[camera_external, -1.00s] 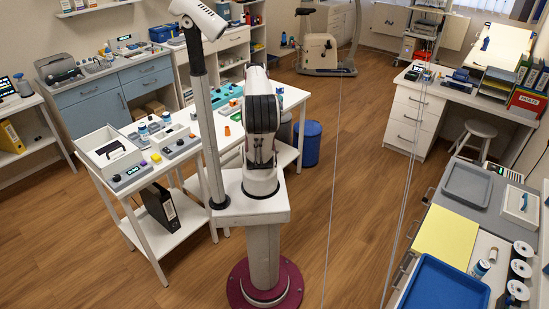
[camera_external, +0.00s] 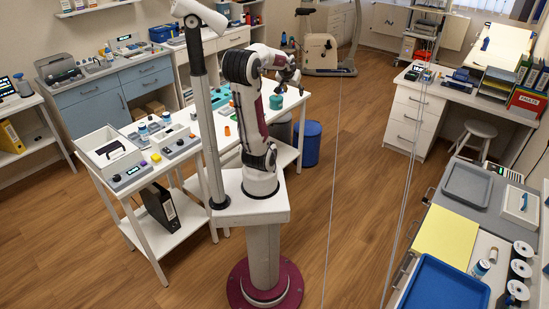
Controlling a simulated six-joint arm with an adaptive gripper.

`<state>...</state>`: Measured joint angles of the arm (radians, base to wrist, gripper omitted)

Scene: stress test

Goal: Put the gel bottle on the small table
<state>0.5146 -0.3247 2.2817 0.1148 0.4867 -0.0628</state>
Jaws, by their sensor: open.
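My gripper (camera_external: 290,84) is open and empty, reached out to the right of my arm, above the right end of the long white table (camera_external: 292,97). A small teal object (camera_external: 276,102) stands on that table just below and left of the gripper; they look apart. I cannot tell for sure which item is the gel bottle. Which surface is the small table is unclear.
A blue bin (camera_external: 308,144) stands on the floor beside the long table. A thin post (camera_external: 205,120) stands close to my arm. At right are a blue tray (camera_external: 445,287), a yellow sheet (camera_external: 446,238) and a grey tray (camera_external: 467,184). The floor between is clear.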

